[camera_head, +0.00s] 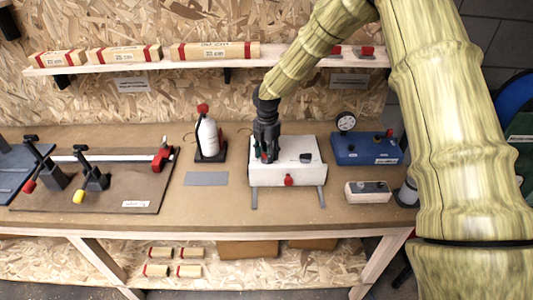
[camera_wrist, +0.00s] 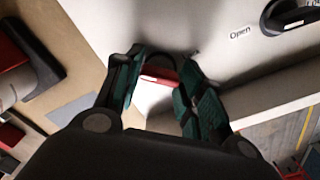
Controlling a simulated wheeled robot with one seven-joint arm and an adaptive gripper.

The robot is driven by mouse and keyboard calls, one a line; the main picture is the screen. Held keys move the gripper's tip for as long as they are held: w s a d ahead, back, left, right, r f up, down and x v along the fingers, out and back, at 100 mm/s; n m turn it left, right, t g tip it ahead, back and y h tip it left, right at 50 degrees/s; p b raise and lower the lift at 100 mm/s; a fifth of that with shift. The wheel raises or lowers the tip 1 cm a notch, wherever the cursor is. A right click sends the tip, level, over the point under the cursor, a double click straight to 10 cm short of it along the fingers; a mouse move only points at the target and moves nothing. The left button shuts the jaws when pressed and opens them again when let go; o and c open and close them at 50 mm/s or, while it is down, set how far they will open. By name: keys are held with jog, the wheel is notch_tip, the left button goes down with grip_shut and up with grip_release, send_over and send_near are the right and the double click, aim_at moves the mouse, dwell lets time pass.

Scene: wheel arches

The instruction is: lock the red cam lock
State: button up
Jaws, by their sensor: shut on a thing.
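A white box (camera_head: 262,176) stands on the bench in the head view. My gripper (camera_head: 267,157) points down at the left part of its top. In the wrist view, my gripper (camera_wrist: 160,84) is shut on the red cam lock (camera_wrist: 160,74), whose red part shows between the two fingers with a dark rounded edge behind it. The fingers hide most of it, so I cannot read its turn position. A black knob (camera_head: 306,157) sits on the box top to the right; in the wrist view it (camera_wrist: 290,16) is beside an "Open" label (camera_wrist: 240,32).
A red knob (camera_head: 289,180) is on the box front. A white bottle (camera_head: 208,138) on a black stand is left of the box. A blue gauge box (camera_head: 366,149) and a small white box (camera_head: 368,192) are to the right. A shelf (camera_head: 130,66) runs above.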

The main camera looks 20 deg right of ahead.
jog(key=m, duration=0.3)
jog(key=shift+m, duration=0.3)
jog(key=m, duration=0.3)
jog(key=shift+m, duration=0.3)
jog(key=m, duration=0.3)
jog(key=shift+m+b, duration=0.4)
jog(key=m, duration=0.3)
jog(key=shift+m, duration=0.3)
jog(key=m, duration=0.6)
jog(key=shift+r, duration=0.1)
jog(key=m, duration=0.5)
jog(key=shift+w+m, duration=0.1)
jog(key=shift+m, duration=0.2)
jog(key=o, duration=1)
